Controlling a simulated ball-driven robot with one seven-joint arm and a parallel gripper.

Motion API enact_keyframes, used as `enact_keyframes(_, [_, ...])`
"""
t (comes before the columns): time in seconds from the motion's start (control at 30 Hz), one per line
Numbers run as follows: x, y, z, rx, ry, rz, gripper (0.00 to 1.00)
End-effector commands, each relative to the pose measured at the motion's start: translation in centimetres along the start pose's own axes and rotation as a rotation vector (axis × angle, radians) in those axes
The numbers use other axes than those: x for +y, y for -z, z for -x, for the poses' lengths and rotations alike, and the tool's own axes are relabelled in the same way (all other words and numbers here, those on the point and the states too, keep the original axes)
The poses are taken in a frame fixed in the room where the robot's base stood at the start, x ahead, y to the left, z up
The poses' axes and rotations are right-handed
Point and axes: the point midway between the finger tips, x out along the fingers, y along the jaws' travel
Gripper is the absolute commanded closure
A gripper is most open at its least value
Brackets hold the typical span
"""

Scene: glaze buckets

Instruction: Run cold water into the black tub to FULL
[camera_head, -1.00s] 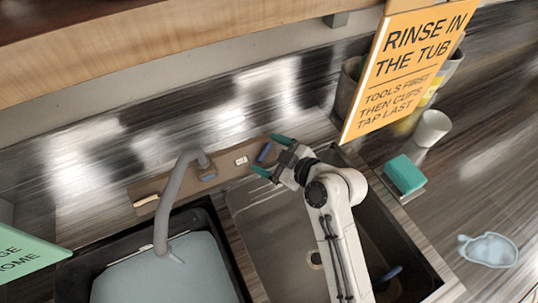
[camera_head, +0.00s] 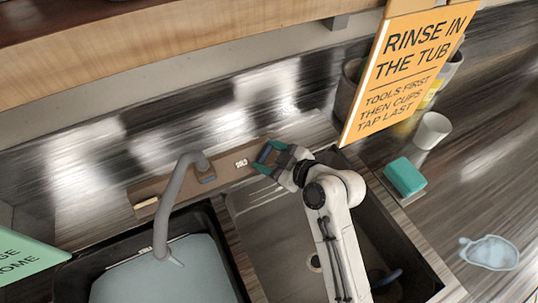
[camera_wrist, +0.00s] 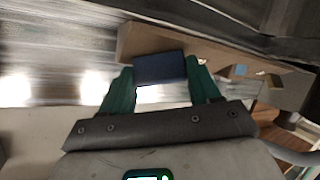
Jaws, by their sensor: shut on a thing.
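The black tub (camera_head: 196,219) stands at the lower left, partly cut off by the frame edge. Pale blue-grey water (camera_head: 150,276) covers its floor, with dark wall showing above the surface. The grey faucet (camera_head: 168,205) curves over it with its tip above the water; I cannot clearly tell whether a stream runs. The blue tap handle (camera_head: 264,153) sits at the right end of the brown panel, beside a small white label. My gripper (camera_head: 268,157) is shut on this handle. The wrist view shows the dark blue handle (camera_wrist: 160,68) between both green fingers.
A steel sink basin (camera_head: 262,225) lies right of the tub, under my arm. A tan handle (camera_head: 146,204) is at the panel's left end. A green sponge (camera_head: 405,176), white cup (camera_head: 432,130) and orange sign (camera_head: 405,75) are right. A green sign (camera_head: 25,262) is left.

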Motion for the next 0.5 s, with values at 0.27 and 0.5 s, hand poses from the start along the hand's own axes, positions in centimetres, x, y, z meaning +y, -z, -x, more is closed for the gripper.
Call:
enact_keyframes(0.27, [-0.11,-0.05,0.03,0.000,-0.031,-0.042,0.69])
enact_keyframes(0.5, [-0.26,0.02,0.07,-0.002,-0.118,-0.161,0.69])
